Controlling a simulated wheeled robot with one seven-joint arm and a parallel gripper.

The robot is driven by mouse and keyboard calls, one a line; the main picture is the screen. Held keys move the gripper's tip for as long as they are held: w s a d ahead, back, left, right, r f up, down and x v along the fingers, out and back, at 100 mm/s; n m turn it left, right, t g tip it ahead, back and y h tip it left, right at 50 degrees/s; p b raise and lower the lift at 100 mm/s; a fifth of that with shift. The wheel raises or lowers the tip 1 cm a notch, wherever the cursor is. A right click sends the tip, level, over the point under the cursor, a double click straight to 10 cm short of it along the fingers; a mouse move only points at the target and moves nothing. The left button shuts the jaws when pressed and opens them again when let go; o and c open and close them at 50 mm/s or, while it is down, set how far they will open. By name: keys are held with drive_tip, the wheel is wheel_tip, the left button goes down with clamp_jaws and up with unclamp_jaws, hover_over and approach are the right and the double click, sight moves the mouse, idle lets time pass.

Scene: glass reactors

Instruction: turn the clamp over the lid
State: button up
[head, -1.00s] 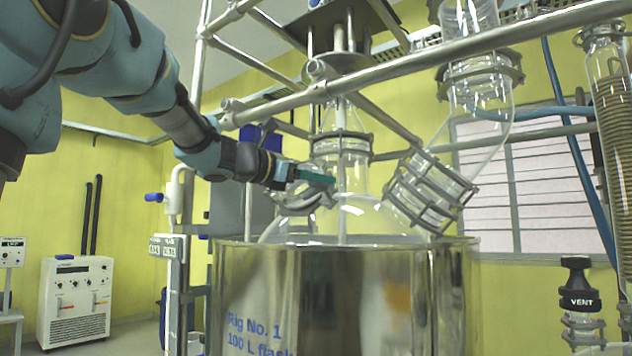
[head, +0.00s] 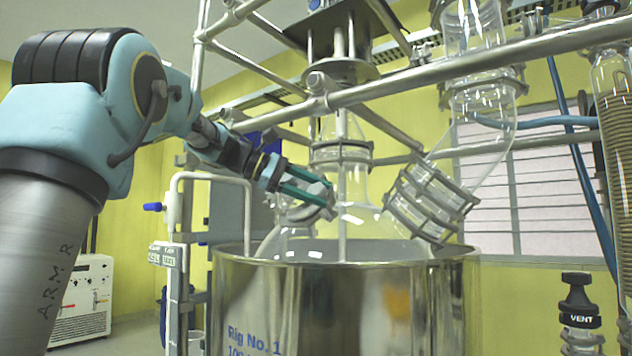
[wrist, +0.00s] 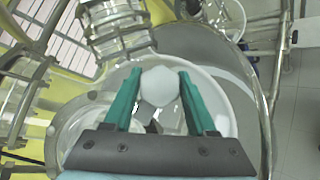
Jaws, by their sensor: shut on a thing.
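My gripper (head: 327,194) reaches in from the left, angled down over the glass flask (head: 372,220). In the wrist view, a rounded pale part of the clamp (wrist: 160,88) sits between the two fingertips. In the head view the fingers and clamp hide most of the lid.
A steel vessel (head: 345,300) surrounds the flask. Metal frame bars (head: 420,65) cross above the gripper. A ribbed glass joint (head: 430,198) stands right of the neck. A white bent pipe (head: 208,177) rises at the left. The vent valve (head: 578,300) is at lower right.

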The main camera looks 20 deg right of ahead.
drive_tip(key=shift+m+g+y+p, duration=0.4)
drive_tip(key=shift+m+y+p, duration=0.4)
drive_tip(key=shift+m, duration=0.4)
drive_tip(key=o, duration=1.4)
drive_tip(key=v, duration=1)
drive_tip(key=shift+w+a+r+b, duration=0.1)
drive_tip(key=shift+a+r+b, duration=0.1)
drive_tip(key=shift+a+b, duration=0.2)
